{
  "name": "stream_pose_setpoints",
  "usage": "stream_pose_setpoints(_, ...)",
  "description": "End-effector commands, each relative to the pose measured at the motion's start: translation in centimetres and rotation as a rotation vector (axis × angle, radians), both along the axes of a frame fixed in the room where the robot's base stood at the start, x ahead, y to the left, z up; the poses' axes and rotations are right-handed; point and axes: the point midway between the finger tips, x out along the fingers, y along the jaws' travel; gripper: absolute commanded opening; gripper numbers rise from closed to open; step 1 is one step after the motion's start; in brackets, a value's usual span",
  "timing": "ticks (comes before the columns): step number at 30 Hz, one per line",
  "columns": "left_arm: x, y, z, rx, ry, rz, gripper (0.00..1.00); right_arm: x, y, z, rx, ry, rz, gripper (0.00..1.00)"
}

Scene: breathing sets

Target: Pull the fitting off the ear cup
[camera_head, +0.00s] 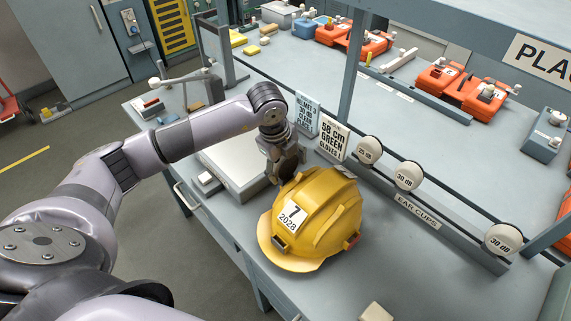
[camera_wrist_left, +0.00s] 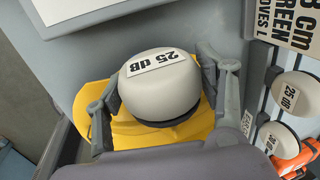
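A white ear cup (camera_wrist_left: 162,85) marked "25 dB" sits at the side of the yellow helmet (camera_head: 312,215); the helmet also shows behind it in the left wrist view (camera_wrist_left: 95,98). My left gripper (camera_head: 288,165) is at the helmet's far left side. In the left wrist view its fingers lie against both sides of the ear cup, and it looks shut on it. No separate fitting can be made out; the cup's underside is hidden. In the head view the gripper hides this cup. My right gripper is not in view.
A rack labelled "EAR CUPS" (camera_head: 418,210) holds more white cups, right of the helmet. Sign cards (camera_head: 333,138) stand behind the gripper. A grey flat box (camera_head: 235,165) lies left of the helmet. Shelf posts (camera_head: 352,65) rise behind. The bench front right of the helmet is mostly clear.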

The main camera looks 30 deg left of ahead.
Motion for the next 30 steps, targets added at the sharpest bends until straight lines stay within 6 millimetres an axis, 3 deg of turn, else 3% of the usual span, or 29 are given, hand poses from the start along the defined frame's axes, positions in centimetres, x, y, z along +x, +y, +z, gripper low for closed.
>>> stream_pose_setpoints(15, 0.02, 0.01, 0.03, 0.000, -0.001, 0.000, 0.28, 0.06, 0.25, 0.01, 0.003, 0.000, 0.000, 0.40)
stream_pose_setpoints(16, 0.02, 0.00, 0.05, 0.000, -0.001, 0.000, 0.56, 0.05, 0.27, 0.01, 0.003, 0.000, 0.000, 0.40)
stream_pose_setpoints(26, 0.04, 0.01, 0.05, 0.000, -0.001, 0.000, 0.34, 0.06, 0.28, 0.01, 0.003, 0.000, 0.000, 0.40)
stream_pose_setpoints(30, 0.04, 0.01, 0.12, 0.000, -0.001, 0.000, 0.33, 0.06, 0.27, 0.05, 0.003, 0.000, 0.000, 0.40)
